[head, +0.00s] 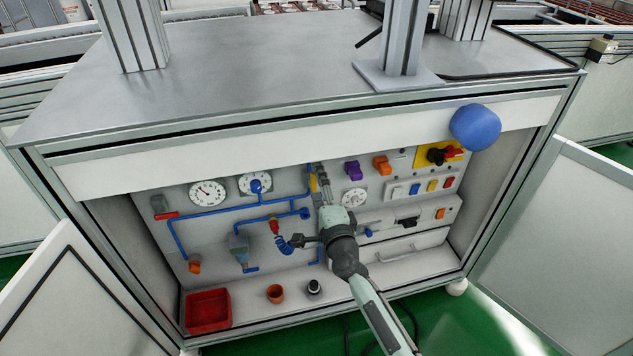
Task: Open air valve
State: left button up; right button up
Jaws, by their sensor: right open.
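The open cabinet's back panel (215,228) carries blue air pipes (218,211). A valve with a red lever (166,215) sits at the left end of the piping; the lever lies roughly level. My right gripper (323,178) is open and points at the panel, at the upper right end of the piping. A yellow part (313,184) shows right beside its fingers; whether they touch it I cannot tell. The hand hides part of the panel. My left gripper is out of view.
Two dial gauges (207,193) sit above the pipes. Open doors (560,235) flank the cabinet.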

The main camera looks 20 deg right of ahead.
jog(key=s, duration=1)
jog(key=shift+s+a, duration=0.2)
jog(key=shift+s, duration=0.15)
jog(key=shift+s, duration=0.1)
